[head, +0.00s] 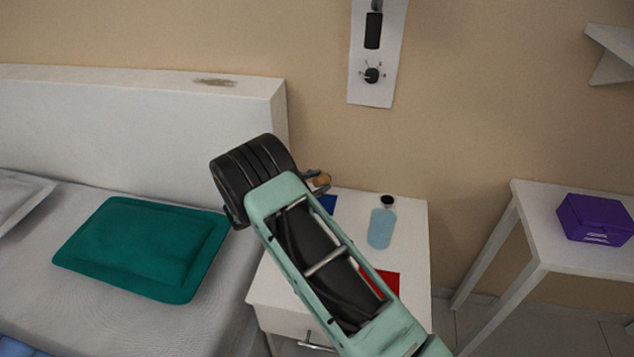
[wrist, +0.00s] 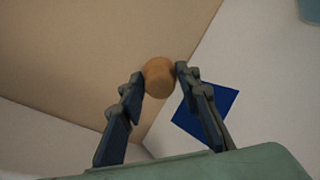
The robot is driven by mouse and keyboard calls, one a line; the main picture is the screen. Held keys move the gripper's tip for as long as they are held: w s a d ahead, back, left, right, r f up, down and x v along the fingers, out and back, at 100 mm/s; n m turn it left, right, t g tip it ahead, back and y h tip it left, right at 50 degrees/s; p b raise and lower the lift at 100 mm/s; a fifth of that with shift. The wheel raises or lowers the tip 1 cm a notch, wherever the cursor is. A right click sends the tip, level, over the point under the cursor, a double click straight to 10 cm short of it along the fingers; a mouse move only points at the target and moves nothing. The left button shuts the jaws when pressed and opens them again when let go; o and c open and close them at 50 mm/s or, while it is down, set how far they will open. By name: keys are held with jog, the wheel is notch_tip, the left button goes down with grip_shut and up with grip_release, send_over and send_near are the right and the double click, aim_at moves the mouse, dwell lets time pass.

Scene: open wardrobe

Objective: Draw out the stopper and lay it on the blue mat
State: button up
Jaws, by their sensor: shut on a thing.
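The stopper (wrist: 159,77) is a small tan-brown cork with a round end. My gripper (wrist: 160,80) is shut on it, one finger on each side. The stopper (head: 322,180) also shows in the head view, just past my wrist, with my gripper (head: 319,184) partly hidden there. It is held apart from the bottle, up and to its left. The blue mat (head: 328,204) lies on the white nightstand, partly hidden behind my arm. In the wrist view the blue mat (wrist: 216,106) shows below and right of the stopper, partly behind the right finger.
A pale blue bottle (head: 381,226) with a dark neck stands upright on the nightstand (head: 408,238). A red mat (head: 388,284) lies nearer, partly behind my arm. A bed with a green pillow (head: 142,246) is left. A purple box (head: 594,218) sits on a table right.

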jog(key=shift+f+b, duration=1.35)
jog(key=shift+f, duration=1.7)
jog(key=o, duration=1.7)
jog(key=shift+s+a+r+p, duration=0.4)
jog(key=shift+s+r+p, duration=0.15)
jog(key=shift+r, duration=0.5)
jog(key=shift+s+a+r+p, duration=0.45)
jog(key=shift+r+p, duration=0.15)
jog(key=shift+r, duration=0.45)
jog(key=shift+s+a+r+p, duration=0.45)
jog(key=shift+r+p, duration=0.15)
jog(key=shift+r, duration=0.45)
jog(key=shift+d, duration=0.1)
